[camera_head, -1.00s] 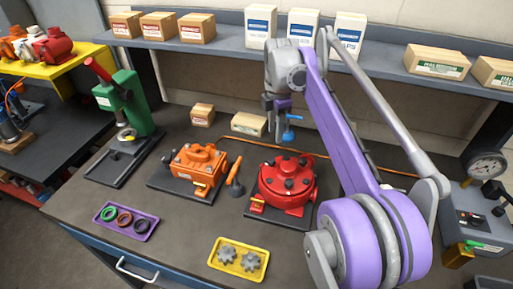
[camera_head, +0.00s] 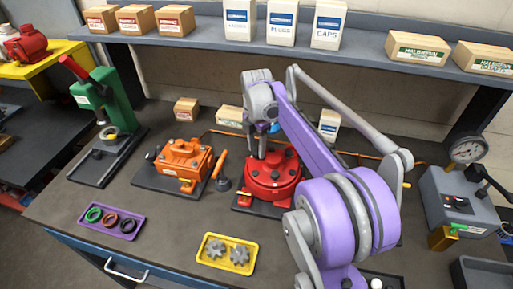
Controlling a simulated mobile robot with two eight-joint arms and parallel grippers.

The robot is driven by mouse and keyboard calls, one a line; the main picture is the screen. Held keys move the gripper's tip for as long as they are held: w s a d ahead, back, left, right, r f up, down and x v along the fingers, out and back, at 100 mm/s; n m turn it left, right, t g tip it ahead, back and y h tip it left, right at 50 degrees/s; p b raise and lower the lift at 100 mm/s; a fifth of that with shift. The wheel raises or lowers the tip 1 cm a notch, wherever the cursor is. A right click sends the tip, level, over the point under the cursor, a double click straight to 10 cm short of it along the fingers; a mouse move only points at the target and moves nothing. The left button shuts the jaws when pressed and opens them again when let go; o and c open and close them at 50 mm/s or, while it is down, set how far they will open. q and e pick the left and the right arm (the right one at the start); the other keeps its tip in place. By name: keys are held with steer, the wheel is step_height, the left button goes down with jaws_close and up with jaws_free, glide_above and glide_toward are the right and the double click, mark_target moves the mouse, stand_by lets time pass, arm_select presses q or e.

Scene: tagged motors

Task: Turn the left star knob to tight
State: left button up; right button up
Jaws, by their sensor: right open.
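The red round motor (camera_head: 270,190) stands on a dark base plate on the bench, with several dark knobs on its top. One dark knob (camera_head: 275,175) shows near the front of that top. I cannot tell which one is the left star knob. My right gripper (camera_head: 258,156) points down over the left back part of the red motor, open, and its fingers cover part of the top. I cannot tell whether the fingers touch a knob. The orange motor (camera_head: 184,158) stands to the left, also with dark knobs. My left gripper is not in view.
An orange-handled tool (camera_head: 221,170) stands between the motors. A yellow tray (camera_head: 205,248) with gears and a purple tray (camera_head: 84,222) with rings lie in front. A green press (camera_head: 104,95) stands left, a grey gauge box (camera_head: 450,205) right. A small white-labelled box (camera_head: 328,122) stands behind my arm.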

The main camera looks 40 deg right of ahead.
steer(key=shift+f, duration=0.2)
steer(key=shift+c, duration=0.4)
jaws_close()
